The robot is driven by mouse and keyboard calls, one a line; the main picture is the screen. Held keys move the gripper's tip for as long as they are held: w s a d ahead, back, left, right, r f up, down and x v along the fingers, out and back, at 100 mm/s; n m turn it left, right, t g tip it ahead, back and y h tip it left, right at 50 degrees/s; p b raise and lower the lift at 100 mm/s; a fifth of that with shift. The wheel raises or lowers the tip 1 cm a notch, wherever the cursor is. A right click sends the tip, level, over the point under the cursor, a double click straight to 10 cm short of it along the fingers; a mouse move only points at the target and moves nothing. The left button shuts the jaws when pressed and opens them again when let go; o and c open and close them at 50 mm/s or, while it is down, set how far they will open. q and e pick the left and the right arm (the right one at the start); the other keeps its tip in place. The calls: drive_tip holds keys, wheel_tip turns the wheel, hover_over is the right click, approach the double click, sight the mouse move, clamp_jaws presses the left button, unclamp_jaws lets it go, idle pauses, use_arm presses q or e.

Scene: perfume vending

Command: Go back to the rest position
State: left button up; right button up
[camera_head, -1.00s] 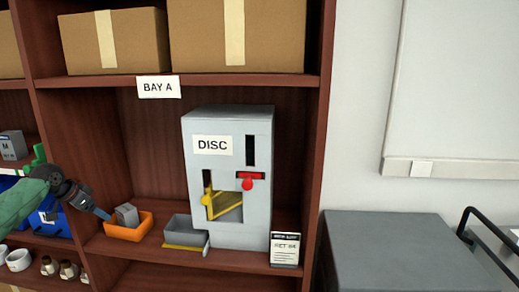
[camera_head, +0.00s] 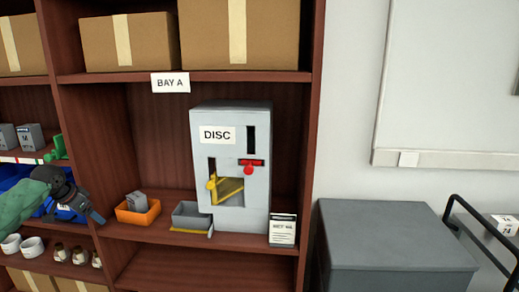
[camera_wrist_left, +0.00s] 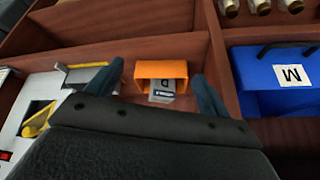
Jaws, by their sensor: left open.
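My left gripper (camera_head: 97,216) is at the lower left of the head view, just left of the orange bin (camera_head: 138,215). Its two dark fingers show apart and empty in the left wrist view (camera_wrist_left: 155,88). The orange bin also shows there (camera_wrist_left: 162,70), between and beyond the fingers, with a small grey box (camera_wrist_left: 162,91) in it. That grey box shows in the head view (camera_head: 136,201) too, sticking up above the bin's rim. My right gripper is in neither view.
The grey DISC machine (camera_head: 232,165) stands on the shelf, with a grey tray (camera_head: 190,216) and a small sign (camera_head: 282,230) beside it. Blue bins (camera_wrist_left: 275,85), white cups and small bottles sit in the left bay. A grey cabinet (camera_head: 390,235) stands at right.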

use_arm(q)
drive_tip(key=s+d+r+t+y, duration=0.2)
drive_tip(key=d+r+y, duration=0.2)
drive_tip(key=d, duration=0.3)
drive_tip(key=s+d+f+t, duration=0.1)
drive_tip(key=s+d+f, duration=0.45)
drive_tip(key=d, duration=0.35)
drive_tip(key=s+d+f, duration=0.5)
drive_tip(key=d+f, duration=0.2)
drive_tip(key=d, duration=0.2)
drive_tip(key=s+d+f+n+g+h, duration=0.1)
drive_tip(key=s+d+f, duration=0.5)
drive_tip(key=s, duration=0.6)
drive_tip(key=s+d+f+n+g+h, duration=0.1)
drive_tip(key=s+d+f+g, duration=0.2)
drive_tip(key=s+d+f, duration=0.3)
drive_tip(key=s+d+f+n+g+h, duration=0.1)
drive_tip(key=s+d+f+g, duration=0.1)
drive_tip(key=s+d+f, duration=0.4)
drive_tip(key=s+f, duration=0.3)
drive_tip(key=s, duration=0.3)
drive_tip(key=s+f, duration=0.2)
drive_tip(key=s, duration=0.5)
drive_tip(key=shift+f+h, duration=0.4)
